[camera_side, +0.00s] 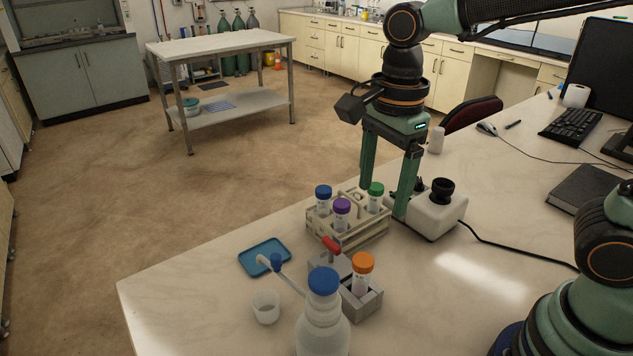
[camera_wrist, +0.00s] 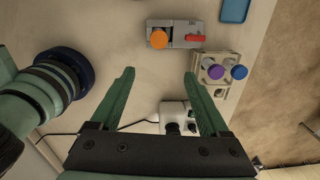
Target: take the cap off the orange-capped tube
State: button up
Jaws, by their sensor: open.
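The tube with the orange cap (camera_side: 363,262) stands upright in a grey holder (camera_side: 367,304) on the white bench. A red handle (camera_side: 331,245) sits at the holder's back left. In the wrist view the orange cap (camera_wrist: 159,38) lies ahead of the fingertips, with the grey holder (camera_wrist: 180,28) around its tube. My gripper (camera_side: 383,201) is open and points down, behind the capped tube and above the bench, near the tube rack and the white device. In the wrist view my gripper (camera_wrist: 160,73) has nothing between its fingers.
A tube rack (camera_side: 352,238) holds blue, purple and green capped tubes beside my gripper. A white device (camera_side: 432,216) with a black top stands to the right. A wash bottle (camera_side: 322,330), small cup (camera_side: 266,308) and blue tray (camera_side: 250,263) are near the front left.

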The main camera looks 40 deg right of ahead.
jog(key=m, duration=0.1)
send_over(365, 259)
jog(key=d, duration=0.1)
notch_tip(365, 259, down, 7)
jog(key=shift+r, duration=0.1)
jog(key=shift+a+f, duration=0.15)
jog(key=shift+f, duration=0.75)
jog(key=shift+a+f, duration=0.2)
jog(key=shift+f, duration=0.75)
jog(key=shift+a+f, duration=0.15)
jog(key=shift+f, duration=0.75)
grip_shut()
